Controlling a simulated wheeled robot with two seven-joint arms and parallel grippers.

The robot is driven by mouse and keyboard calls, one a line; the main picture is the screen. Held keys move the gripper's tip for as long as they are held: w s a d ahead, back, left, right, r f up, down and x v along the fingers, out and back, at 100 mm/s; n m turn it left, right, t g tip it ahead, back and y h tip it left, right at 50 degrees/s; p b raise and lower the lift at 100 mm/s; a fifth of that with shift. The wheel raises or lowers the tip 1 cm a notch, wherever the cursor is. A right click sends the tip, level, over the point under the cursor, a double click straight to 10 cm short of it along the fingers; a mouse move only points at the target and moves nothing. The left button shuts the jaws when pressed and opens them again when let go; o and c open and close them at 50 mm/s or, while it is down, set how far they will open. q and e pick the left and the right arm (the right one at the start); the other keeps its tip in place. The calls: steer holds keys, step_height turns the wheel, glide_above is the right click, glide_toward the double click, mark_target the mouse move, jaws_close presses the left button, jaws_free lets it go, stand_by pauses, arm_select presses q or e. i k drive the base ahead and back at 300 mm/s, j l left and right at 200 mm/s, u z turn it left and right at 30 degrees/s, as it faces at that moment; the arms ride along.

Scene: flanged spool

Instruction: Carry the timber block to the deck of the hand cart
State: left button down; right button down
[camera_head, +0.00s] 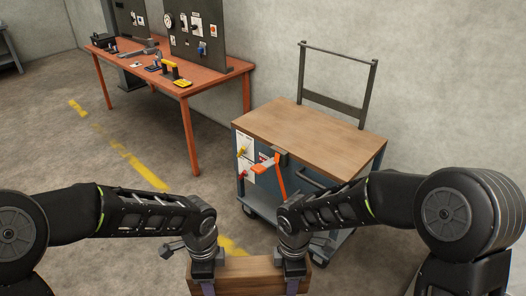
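The timber block (248,274) is a brown wooden beam at the bottom centre, lying crosswise, its lower part cut off by the frame edge. My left gripper (207,284) is over its left end and my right gripper (293,282) over its right end. A finger of each lies against the near face; the far fingers are hidden. Both look shut on the block. I cannot tell what is under it.
A blue cabinet with a wooden top (310,136), orange lever and side handle rises at the cart. An orange workbench (195,88) with tools and panels stands at the back left. Yellow floor line (140,168) crosses open concrete on the left. The wall is close behind the cart.

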mark_target(296, 137)
steer(key=i+u, duration=0.35)
steer(key=i, duration=0.35)
steer(key=i+l+u, duration=0.1)
steer(key=i+u, duration=0.25)
steer(key=i, duration=0.35)
steer(key=i+z, duration=0.45)
steer(key=i+j+z, duration=0.2)
steer(key=i+z, duration=0.2)
steer(key=i, duration=0.15)
steer(key=i+l+z, duration=0.1)
steer(key=i+z, duration=0.7)
steer(key=z, duration=0.6)
steer(key=k, duration=0.05)
